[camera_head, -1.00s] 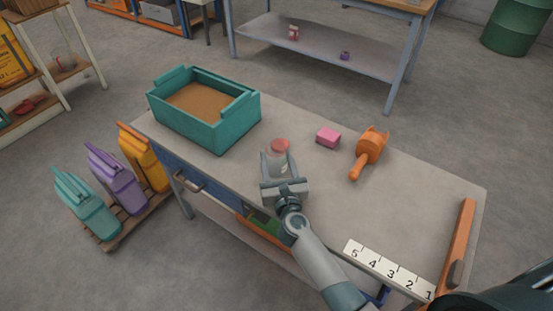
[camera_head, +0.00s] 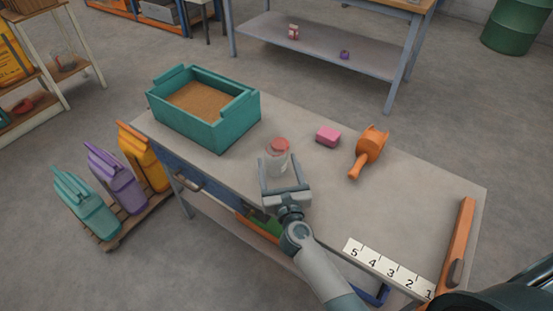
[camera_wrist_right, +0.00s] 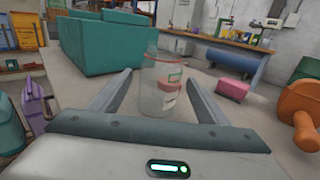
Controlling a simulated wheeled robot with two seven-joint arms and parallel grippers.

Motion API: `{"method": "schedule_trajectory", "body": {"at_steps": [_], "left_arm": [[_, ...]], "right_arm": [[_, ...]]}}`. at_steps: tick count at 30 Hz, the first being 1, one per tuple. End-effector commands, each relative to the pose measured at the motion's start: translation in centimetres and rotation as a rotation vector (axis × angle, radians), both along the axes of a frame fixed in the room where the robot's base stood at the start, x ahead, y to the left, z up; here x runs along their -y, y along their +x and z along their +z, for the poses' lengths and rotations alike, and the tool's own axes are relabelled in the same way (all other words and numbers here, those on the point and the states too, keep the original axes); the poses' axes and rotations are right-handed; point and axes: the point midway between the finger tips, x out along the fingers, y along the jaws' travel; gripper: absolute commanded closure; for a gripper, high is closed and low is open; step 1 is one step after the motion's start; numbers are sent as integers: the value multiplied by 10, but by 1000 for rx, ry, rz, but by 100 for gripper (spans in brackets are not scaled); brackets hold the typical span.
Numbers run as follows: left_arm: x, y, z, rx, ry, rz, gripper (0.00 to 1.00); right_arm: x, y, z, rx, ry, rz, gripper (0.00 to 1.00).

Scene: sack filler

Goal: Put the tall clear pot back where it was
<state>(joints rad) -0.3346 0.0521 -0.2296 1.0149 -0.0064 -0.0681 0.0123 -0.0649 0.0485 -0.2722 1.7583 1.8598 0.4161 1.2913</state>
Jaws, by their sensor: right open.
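The tall clear pot (camera_head: 276,163) with a red top (camera_head: 280,144) stands upright on the grey workbench, right of the teal sand box. My right gripper (camera_head: 281,167) is open, its two fingers pointing at the pot from the bench's front side. In the right wrist view the pot (camera_wrist_right: 160,98) appears between the fingertips, with a gap on each side; how deep it sits between them is hard to tell. A red shape shows through its clear wall. My left gripper is not in view.
A teal box of sand (camera_head: 226,128) stands at the bench's left end. A pink block (camera_head: 328,137) and an orange scoop (camera_head: 369,150) lie right of the pot. A numbered strip (camera_head: 388,269) and an orange bar (camera_head: 460,245) are at the right. The middle right bench is clear.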

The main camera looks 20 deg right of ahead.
Motion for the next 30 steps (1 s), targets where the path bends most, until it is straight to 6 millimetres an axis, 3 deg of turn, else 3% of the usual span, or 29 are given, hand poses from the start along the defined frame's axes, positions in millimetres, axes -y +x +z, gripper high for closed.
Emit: {"method": "schedule_trajectory", "body": {"at_steps": [9, 15, 30], "left_arm": [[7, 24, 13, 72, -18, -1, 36], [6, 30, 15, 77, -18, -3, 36], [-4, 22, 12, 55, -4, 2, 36]], "right_arm": [[-7, -58, -2, -2, 1, 0, 31], [-10, -82, -1, 0, 0, 0, 31], [-11, -91, 0, 0, 0, 0, 31]]}}
